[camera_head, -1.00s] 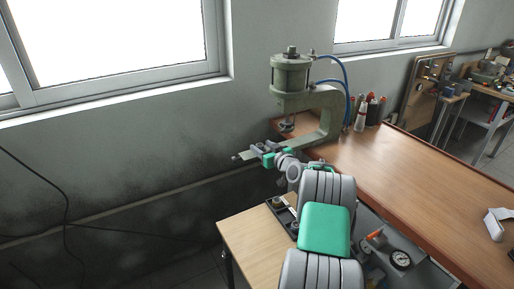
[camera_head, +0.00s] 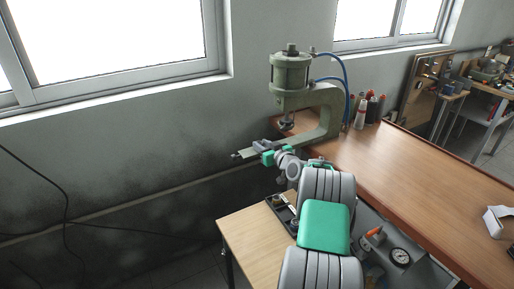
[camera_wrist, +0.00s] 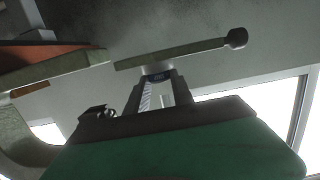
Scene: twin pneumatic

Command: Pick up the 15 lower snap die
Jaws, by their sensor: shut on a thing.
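The wooden bench top (camera_head: 420,165) is mostly clear. Bottles (camera_head: 360,115) stand behind the press. A dark tray (camera_head: 280,206) lies on a small light table (camera_head: 247,235) beside my arm. A gauge (camera_head: 400,257) sits at lower right. Wall and windows are close behind.

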